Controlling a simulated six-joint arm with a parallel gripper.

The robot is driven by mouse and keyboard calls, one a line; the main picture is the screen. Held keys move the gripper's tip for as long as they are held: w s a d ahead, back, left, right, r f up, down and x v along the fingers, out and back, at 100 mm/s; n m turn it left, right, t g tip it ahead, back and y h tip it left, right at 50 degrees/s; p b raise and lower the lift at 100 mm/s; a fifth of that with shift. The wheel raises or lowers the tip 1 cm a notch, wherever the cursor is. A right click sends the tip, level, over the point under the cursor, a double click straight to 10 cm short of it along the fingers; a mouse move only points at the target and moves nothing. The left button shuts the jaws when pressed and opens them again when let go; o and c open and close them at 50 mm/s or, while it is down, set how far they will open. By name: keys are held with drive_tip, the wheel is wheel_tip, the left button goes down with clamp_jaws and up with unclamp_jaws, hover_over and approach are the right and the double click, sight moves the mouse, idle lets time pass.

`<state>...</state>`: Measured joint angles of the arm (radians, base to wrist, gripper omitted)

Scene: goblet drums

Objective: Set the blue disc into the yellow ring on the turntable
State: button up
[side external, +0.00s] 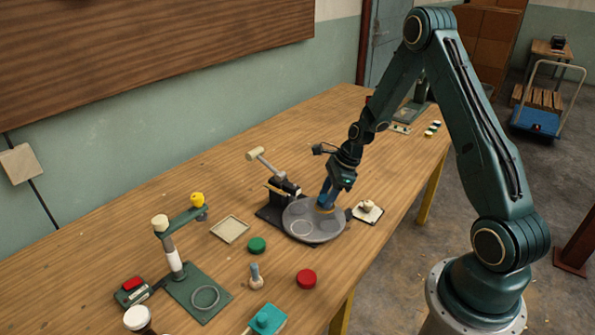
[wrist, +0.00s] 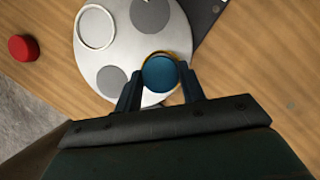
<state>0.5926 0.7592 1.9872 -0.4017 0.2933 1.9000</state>
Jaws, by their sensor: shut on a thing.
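The blue disc (wrist: 160,74) is between the two fingers of my gripper (wrist: 160,90), which is shut on it. The yellow ring (wrist: 152,56) shows as a thin arc around the disc's far edge in the wrist view. I cannot tell whether the disc is inside the ring or just above it. The ring lies near the rim of the round grey turntable (wrist: 123,56). In the side view my gripper (side external: 326,203) points down at the right part of the turntable (side external: 312,230), and its fingers hide the disc there.
The turntable also bears a white ring (wrist: 95,27) and darker grey round spots. A red disc (side external: 306,279) and a green disc (side external: 257,245) lie in front of it. A mallet-like tool (side external: 265,160) stands behind, and a small white pad with a knob (side external: 367,210) sits right.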

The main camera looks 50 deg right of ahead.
drive_tip(key=shift+f, duration=0.25)
drive_tip(key=shift+f, duration=0.7)
drive_tip(key=o, duration=0.9)
drive_tip(key=shift+o, duration=0.2)
drive_tip(key=shift+s+a, duration=0.1)
drive_tip(key=shift+s, duration=0.05)
drive_tip(key=shift+r, duration=0.5)
drive_tip(key=v, duration=1.2)
drive_tip(key=shift+r, duration=0.25)
